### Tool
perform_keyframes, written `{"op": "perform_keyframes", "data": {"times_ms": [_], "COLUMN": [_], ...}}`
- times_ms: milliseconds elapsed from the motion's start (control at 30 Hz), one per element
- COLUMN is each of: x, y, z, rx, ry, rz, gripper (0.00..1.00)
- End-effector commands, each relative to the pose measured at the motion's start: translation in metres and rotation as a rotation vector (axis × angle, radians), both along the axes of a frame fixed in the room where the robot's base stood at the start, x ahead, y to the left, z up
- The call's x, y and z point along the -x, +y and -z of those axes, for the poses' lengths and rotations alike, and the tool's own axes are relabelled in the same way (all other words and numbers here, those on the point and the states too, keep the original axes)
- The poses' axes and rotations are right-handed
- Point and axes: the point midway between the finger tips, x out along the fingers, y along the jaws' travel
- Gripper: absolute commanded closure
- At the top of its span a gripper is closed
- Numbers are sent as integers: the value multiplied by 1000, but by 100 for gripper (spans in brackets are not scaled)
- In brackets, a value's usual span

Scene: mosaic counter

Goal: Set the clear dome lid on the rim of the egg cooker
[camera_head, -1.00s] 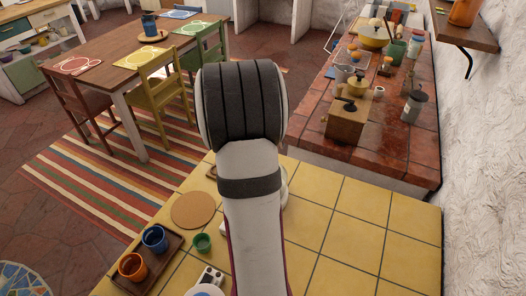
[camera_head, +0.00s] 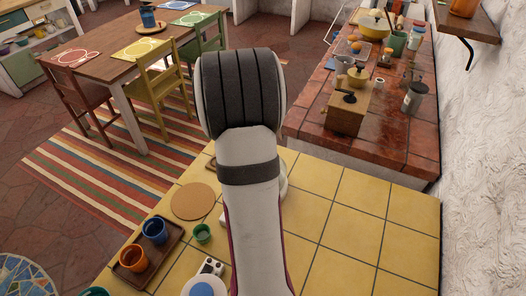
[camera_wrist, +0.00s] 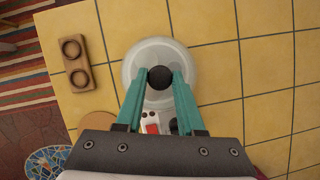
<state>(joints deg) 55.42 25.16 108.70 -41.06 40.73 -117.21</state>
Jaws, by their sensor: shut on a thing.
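My gripper (camera_wrist: 160,84) is shut on the black knob (camera_wrist: 160,77) of the clear dome lid (camera_wrist: 134,66), seen from above in the wrist view. The lid looks like a pale, see-through disc over the yellow tiles. I cannot tell the egg cooker's rim from the lid, nor whether they touch. A white part with a red patch (camera_wrist: 152,128) shows just below the lid, between my fingers. In the head view my arm hides the gripper and most of this spot. Only a white edge (camera_head: 284,187) shows right of the arm; I cannot tell whose it is.
A wooden holder with two round hollows (camera_wrist: 75,50) lies left of the lid. A cork mat (camera_head: 192,201), green cup (camera_head: 202,233) and tray (camera_head: 165,257) with blue and orange cups stand left of my arm. Yellow tiles at right are clear.

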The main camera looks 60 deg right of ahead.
Motion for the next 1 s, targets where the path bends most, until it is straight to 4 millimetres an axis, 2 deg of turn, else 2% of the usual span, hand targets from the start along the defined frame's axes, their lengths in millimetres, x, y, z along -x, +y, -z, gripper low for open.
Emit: {"op": "perform_keyframes", "data": {"times_ms": [1000], "x": [0], "y": [0], "z": [12], "rx": [0], "ry": [0], "rz": [0], "gripper": [100]}}
